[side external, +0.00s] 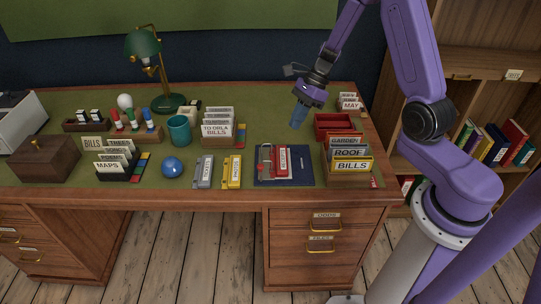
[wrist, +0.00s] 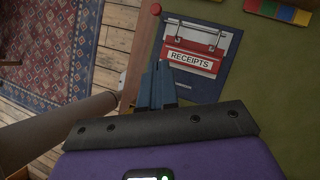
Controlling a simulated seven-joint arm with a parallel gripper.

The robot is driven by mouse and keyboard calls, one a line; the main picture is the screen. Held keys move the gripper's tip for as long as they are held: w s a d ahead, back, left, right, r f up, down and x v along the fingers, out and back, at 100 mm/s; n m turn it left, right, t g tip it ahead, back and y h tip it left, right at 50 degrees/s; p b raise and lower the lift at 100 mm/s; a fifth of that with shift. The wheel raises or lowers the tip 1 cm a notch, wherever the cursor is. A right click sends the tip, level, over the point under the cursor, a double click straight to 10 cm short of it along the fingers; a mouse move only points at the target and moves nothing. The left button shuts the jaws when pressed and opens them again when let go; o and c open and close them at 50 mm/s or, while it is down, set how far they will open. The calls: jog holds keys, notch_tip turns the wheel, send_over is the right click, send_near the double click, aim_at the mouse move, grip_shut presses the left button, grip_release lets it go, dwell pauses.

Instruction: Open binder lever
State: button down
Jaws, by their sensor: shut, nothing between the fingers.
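The dark blue binder (side external: 303,168) lies open on the green desk top near the front edge, right of centre. White paper and a red label holder are on it; the wrist view shows the binder (wrist: 222,80) with the holder's label reading RECEIPTS (wrist: 192,59). A thin metal lever or wire (wrist: 214,38) rises above the label; its exact position is hard to tell. My gripper (side external: 297,124) points down above the desk, behind the binder and apart from it in the side view. Its blue fingers (wrist: 161,66) are together and empty, appearing beside the binder's lower left corner in the wrist view.
A red tray (side external: 334,124) and a card box labelled BILLS (side external: 351,166) stand right of the binder. Bare green desk surrounds the binder narrowly.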

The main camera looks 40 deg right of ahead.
jog(key=x, duration=1)
jog(key=shift+w+a+f, duration=0.15)
jog(key=shift+a+f, duration=0.05)
jog(key=shift+a, duration=0.3)
jog(key=shift+w+a+f, duration=0.15)
jog(key=shift+a+f, duration=0.05)
jog(key=shift+a, duration=0.35)
jog(key=shift+w+a+f, duration=0.2)
jog(key=shift+w+a, duration=0.1)
jog(key=shift+a, duration=0.45)
jog(key=shift+w+a+r, duration=0.25)
jog(key=shift+w+a, duration=0.85)
jog(key=shift+a, duration=0.05)
jog(key=w+a, duration=0.2)
jog(key=shift+w+a+f, duration=0.25)
jog(key=shift+f, duration=0.15)
